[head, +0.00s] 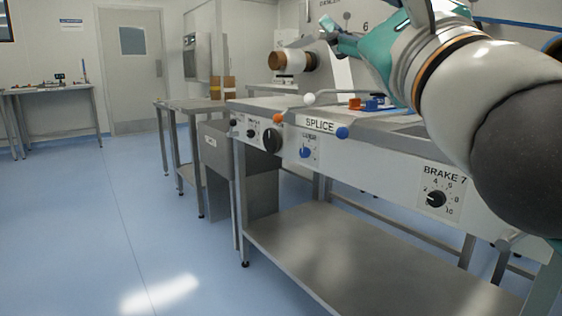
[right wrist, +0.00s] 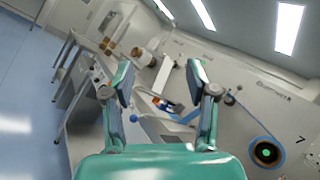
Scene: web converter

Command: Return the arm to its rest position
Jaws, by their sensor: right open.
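My right arm comes in from the right in the head view, raised over the machine bench (head: 385,158). Its teal right gripper (head: 345,35) is at the top of the picture, partly cut off by the arm and frame edge. In the right wrist view the gripper (right wrist: 160,85) is open, its two fingers wide apart with nothing between them. Beyond the fingers the machine's panel and bench show, tilted. My left gripper does not show in either view.
A roll (head: 295,62) juts from the machine's panel. A lower shelf (head: 330,255) runs beneath. The blue floor (head: 75,230) at left is clear.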

